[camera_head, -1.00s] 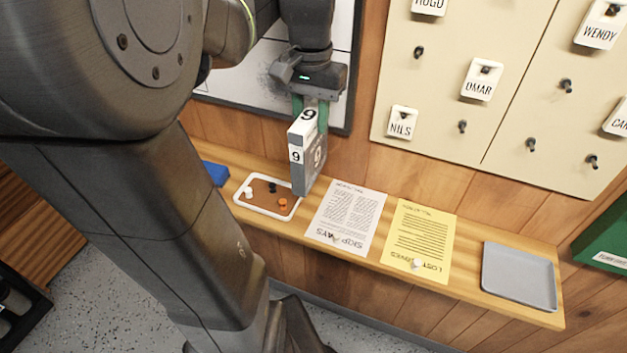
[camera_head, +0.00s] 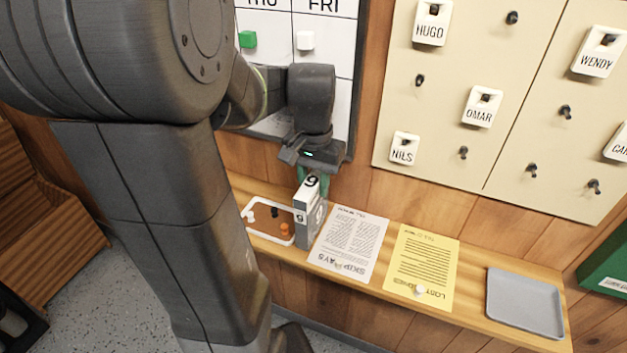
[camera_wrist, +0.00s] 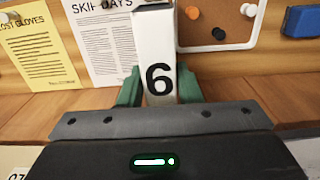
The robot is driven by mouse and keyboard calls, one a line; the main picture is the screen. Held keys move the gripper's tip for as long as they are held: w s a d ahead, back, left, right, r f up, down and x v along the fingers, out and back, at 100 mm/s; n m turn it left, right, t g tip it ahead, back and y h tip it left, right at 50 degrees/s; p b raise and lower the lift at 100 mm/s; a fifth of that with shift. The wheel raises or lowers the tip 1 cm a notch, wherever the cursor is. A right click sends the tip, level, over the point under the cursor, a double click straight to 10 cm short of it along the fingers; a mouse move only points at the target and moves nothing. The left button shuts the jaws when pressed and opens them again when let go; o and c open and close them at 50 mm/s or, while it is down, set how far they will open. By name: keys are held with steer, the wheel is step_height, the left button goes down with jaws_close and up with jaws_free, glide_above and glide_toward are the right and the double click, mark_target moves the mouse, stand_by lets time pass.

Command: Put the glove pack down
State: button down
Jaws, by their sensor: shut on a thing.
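The glove pack (camera_head: 309,228) is a narrow grey and white box with a black digit on its white labels. It stands upright, and my gripper (camera_head: 312,178) is shut on its upper end from above. In the wrist view the pack (camera_wrist: 157,50) sits between the green fingers of my gripper (camera_wrist: 160,90), its label reading as a 6. In the head view its lower end is at the shelf (camera_head: 468,268), between the white-rimmed tray and the printed white sheet. I cannot tell whether it touches the shelf.
The Skip Days sheet (camera_head: 350,244) is on the right, then the yellow Lost Gloves sheet (camera_head: 423,262) with a white knob, and a grey tray (camera_head: 525,300). A pegboard (camera_head: 460,45) is behind.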

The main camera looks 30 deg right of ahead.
steer(key=shift+f, duration=0.2)
steer(key=c, duration=1)
jaws_free()
steer(key=shift+r, duration=0.1)
steer(key=shift+c, duration=0.2)
